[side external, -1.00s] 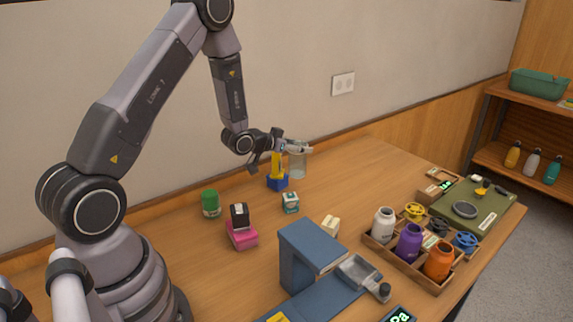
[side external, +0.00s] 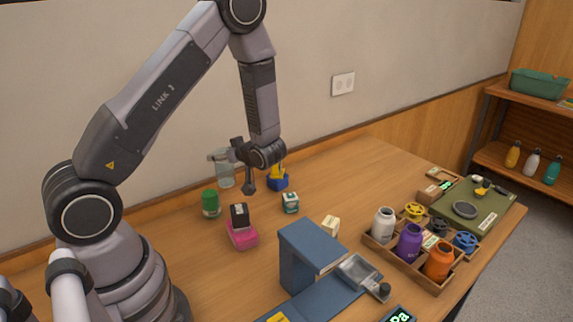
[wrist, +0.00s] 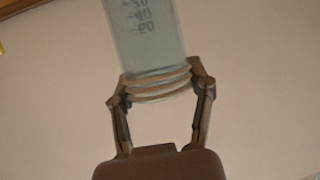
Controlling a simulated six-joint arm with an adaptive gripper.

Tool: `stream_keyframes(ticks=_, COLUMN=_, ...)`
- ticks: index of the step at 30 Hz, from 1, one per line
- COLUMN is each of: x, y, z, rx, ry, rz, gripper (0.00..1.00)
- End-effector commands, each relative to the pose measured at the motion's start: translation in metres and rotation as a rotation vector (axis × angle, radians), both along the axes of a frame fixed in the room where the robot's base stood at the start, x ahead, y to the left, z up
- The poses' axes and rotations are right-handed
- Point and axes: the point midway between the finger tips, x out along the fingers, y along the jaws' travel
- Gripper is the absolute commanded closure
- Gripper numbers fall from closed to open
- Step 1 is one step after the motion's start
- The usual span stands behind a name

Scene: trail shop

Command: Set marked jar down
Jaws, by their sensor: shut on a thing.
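The marked jar (side external: 224,175) is a clear glass vessel near the wall, behind the green jar in the side view. In the wrist view the marked jar (wrist: 147,40) shows dark graduation marks with numbers, upside down in that picture, and ring-like ridges at the gripped end. My gripper (side external: 220,156) is shut on the jar near its top. In the wrist view my gripper (wrist: 160,83) has a finger on each side of the ridged end. I cannot tell whether the jar's base touches the table.
A blue stand (side external: 305,255) and a wooden tray of bottles (side external: 378,248) are further right.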

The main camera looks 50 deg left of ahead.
Motion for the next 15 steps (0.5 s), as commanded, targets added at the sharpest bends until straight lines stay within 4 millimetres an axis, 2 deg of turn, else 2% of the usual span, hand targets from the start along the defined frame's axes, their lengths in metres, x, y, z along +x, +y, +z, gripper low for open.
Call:
stream_keyframes(ticks=3, x=-0.017, y=-0.009, z=-0.001, rx=0.002, ry=0.0, rz=0.095, gripper=0.87)
stream_keyframes(ticks=7, x=-0.021, y=-0.01, z=-0.004, rx=0.001, ry=-0.001, rz=0.146, gripper=0.87)
stream_keyframes(ticks=10, x=-0.009, y=-0.001, z=-0.012, rx=0.001, ry=-0.003, rz=0.156, gripper=0.87)
stream_keyframes(ticks=15, x=0.028, y=0.023, z=-0.032, rx=0.0, ry=-0.004, rz=0.155, gripper=0.87)
